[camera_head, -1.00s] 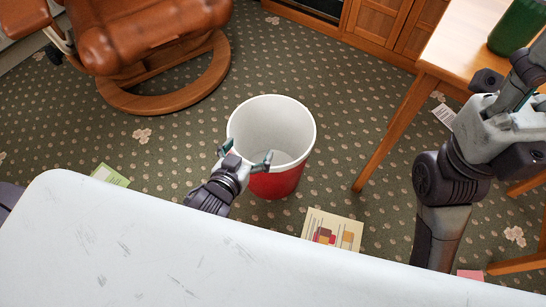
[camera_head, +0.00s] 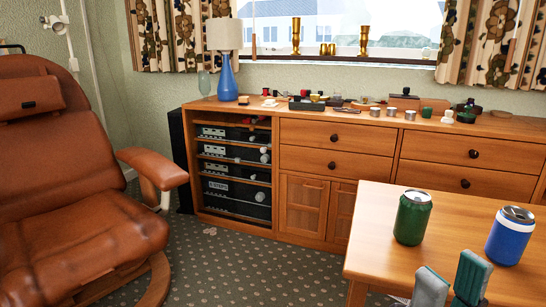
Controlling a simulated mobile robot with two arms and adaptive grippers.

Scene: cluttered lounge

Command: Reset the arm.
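My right gripper (camera_head: 453,270) shows at the bottom right, in front of the wooden table (camera_head: 385,230). Only its two teal-grey finger pads are in view, pointing up with a gap between them and nothing held. A green can (camera_head: 413,218) stands upright on the table just beyond the fingers, apart from them. A blue and white can (camera_head: 510,236) stands to its right. My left gripper and both arms are out of view.
A brown leather recliner (camera_head: 60,200) fills the left side. A long wooden sideboard (camera_head: 335,160) holding many small items runs along the back wall, with a blue lamp (camera_head: 227,80) at its left. Patterned carpet (camera_head: 250,265) lies open between recliner and table.

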